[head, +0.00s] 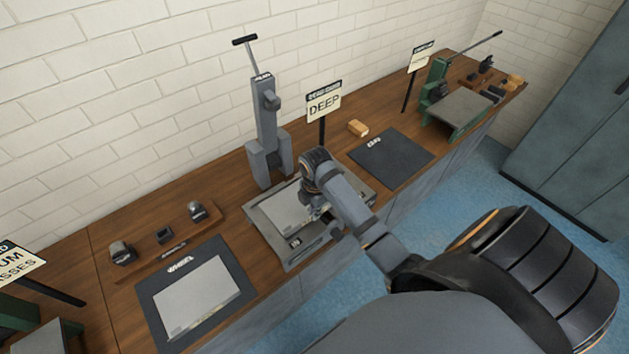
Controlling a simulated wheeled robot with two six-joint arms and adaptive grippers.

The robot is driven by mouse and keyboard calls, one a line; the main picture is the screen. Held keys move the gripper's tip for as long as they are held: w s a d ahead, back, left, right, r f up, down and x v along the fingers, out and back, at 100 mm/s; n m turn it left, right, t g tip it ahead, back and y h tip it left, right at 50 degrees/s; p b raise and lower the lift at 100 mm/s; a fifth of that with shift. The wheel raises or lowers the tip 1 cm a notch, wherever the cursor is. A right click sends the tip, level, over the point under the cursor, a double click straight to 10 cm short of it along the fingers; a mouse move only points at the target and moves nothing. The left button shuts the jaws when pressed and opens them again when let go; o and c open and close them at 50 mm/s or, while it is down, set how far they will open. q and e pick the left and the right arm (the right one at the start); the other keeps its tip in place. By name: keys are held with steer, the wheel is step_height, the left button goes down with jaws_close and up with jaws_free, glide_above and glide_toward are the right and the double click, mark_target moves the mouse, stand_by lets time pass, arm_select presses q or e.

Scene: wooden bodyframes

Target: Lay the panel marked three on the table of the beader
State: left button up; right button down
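The grey upright machine (266,130) with a lever, which I take for the beader, stands at the middle of the bench. Its flat grey table (299,262) is in front of it. A pale flat panel (281,209) lies on or just above this table, partly hidden by my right gripper; I cannot tell which. My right gripper (323,222) is at the panel's right side, pointing down. Its fingertips are too small and covered to tell open from shut. Another pale panel (198,299) lies on a dark mat at front left. No number is readable on either panel. My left gripper is out of view.
The dark mat (240,262) at left holds the other panel. A dark mat (392,158) right of the machine is bare. A DEEP sign (323,104), a small wooden block (358,128), a rack of dark tools (164,236) and a green machine (432,83) stand along the bench.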

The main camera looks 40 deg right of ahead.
steer(key=shift+f+p, duration=0.1)
steer(key=shift+p, duration=0.8)
stand_by(0.6)
stand_by(0.3)
steer(key=c, duration=0.9)
jaws_free()
steer(key=shift+f, duration=0.1)
steer(key=shift+o, duration=0.2)
step_height(320, 180, up, 5)
steer(key=p, duration=0.6)
steer(key=shift+r, duration=1.05)
